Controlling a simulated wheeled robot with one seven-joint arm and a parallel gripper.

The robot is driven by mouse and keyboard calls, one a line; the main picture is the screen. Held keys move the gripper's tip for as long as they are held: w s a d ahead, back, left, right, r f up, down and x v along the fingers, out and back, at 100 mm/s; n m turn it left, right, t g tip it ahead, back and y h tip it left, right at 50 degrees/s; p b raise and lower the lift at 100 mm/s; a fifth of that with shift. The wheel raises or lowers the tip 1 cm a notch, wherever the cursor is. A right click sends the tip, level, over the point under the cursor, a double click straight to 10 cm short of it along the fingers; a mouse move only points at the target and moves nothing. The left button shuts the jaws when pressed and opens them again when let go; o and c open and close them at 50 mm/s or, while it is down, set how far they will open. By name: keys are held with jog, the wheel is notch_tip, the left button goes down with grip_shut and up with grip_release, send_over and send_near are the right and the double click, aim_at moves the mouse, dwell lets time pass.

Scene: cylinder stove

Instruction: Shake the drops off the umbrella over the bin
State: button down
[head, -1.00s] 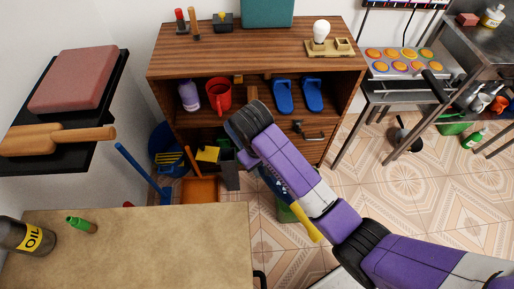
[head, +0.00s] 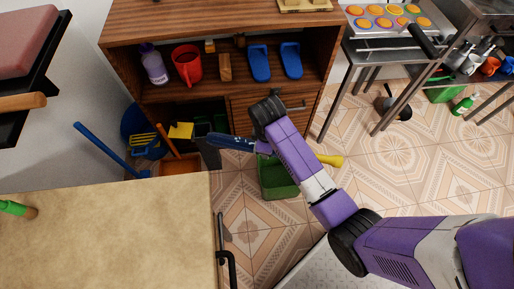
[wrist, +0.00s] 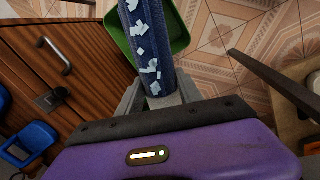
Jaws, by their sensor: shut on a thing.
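The umbrella is furled and blue (head: 235,143), with a yellow end (head: 331,160) sticking out right of my arm. It lies nearly level across the head view, and my wrist hides its middle. In the wrist view the blue umbrella (wrist: 148,45) carries several pale drops. My gripper (wrist: 155,98) is shut on it. The green bin (head: 278,182) stands on the floor below my wrist and the umbrella. It also shows behind the umbrella in the wrist view (wrist: 180,32). My arm hides part of the bin.
A beige counter (head: 110,235) is at front left. An orange container (head: 180,165) and a blue bucket (head: 135,122) are left of the bin. Tiled floor is open at right.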

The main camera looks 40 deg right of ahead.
jog(key=d+f+n+b, duration=0.3)
jog(key=f+n+b, duration=0.1)
jog(key=f, duration=0.2)
jog(key=s+d+f+n+y+b, duration=0.1)
jog(key=d+f+n+b, duration=0.3)
jog(key=f, duration=0.3)
jog(key=shift+s+d+n+t, duration=0.15)
jog(key=shift+n+t, duration=0.25)
jog(key=shift+n, duration=0.4)
notch_tip(320, 180, up, 5)
notch_tip(320, 180, down, 5)
jog(key=shift+f, duration=0.1)
